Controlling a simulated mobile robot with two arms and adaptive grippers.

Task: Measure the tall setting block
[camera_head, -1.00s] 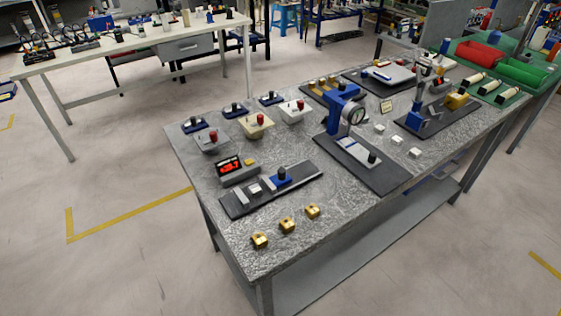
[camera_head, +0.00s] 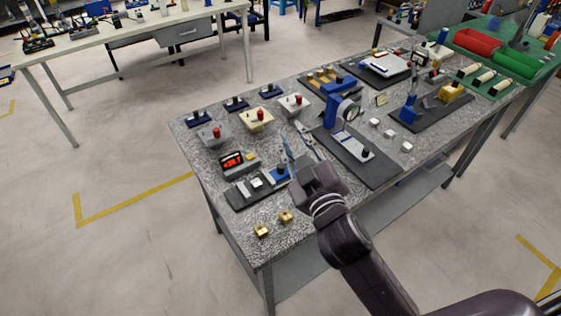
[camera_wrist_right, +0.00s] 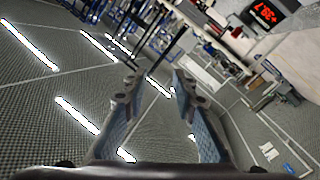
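I cannot tell which piece is the tall setting block. Two brass blocks (camera_head: 262,231) (camera_head: 286,216) stand at the table's front edge; my right arm hides the spot of a third. Several small white blocks (camera_head: 389,134) stand right of the dial gauge stand (camera_head: 336,108). A black slide gauge (camera_head: 240,198) with a blue slider (camera_head: 280,174) and a pale piece on it lies behind the brass blocks, beside a red-lit readout (camera_head: 232,160). My right gripper (camera_head: 296,138) is open and empty above the table; its spread fingers show in the wrist view (camera_wrist_right: 155,84). My left gripper is out of view.
Red-knobbed boxes (camera_head: 258,118) and small dark blue bases (camera_head: 237,103) line the table's far-left edge. A black plate with a blue post and brass part (camera_head: 450,92) stands at the right. Red and green bins (camera_head: 478,41) are beyond. The floor at left is free.

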